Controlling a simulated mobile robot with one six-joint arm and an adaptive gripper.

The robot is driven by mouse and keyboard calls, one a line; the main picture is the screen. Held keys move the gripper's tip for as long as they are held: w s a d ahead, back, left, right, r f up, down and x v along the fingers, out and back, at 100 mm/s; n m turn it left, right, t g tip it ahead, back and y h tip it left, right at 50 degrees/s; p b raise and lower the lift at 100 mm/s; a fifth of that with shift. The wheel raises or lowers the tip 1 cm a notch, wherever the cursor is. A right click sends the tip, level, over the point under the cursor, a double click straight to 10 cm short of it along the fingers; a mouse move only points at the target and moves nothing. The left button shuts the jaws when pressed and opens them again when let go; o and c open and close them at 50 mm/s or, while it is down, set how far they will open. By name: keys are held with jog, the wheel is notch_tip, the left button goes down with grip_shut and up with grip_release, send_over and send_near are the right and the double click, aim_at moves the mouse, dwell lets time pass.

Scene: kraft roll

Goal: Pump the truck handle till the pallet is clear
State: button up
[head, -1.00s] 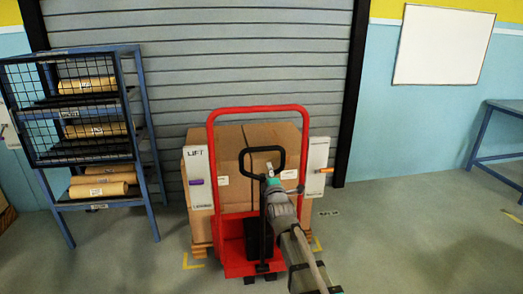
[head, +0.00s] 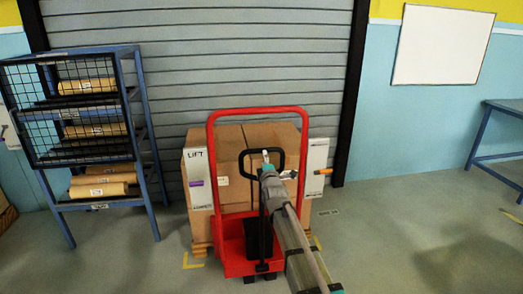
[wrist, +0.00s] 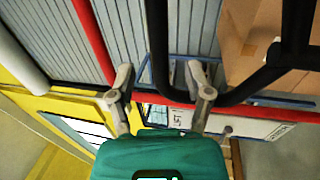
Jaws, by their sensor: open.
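The red pallet truck (head: 236,265) stands in front of stacked cardboard boxes (head: 228,137) on a wooden pallet (head: 199,249). Its black loop handle (head: 243,168) is upright inside the red frame. My gripper (head: 267,160) is at the loop, overlapping its upper part. In the wrist view my gripper (wrist: 160,76) is open, and the handle's black bar (wrist: 156,45) shows between its two fingers, not gripped. The pallet is mostly hidden by the truck. I cannot tell whether it touches the floor.
A white LIFT panel (head: 198,170) with a purple marker flanks the boxes on the left. Another panel (head: 316,160) with an orange marker is on the right. A blue rack (head: 146,130) with paper rolls stands left. Floor (head: 420,220) at right is clear.

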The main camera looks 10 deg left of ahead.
jog(key=shift+p+x, duration=0.45)
jog(key=shift+x, duration=2.4)
grip_shut()
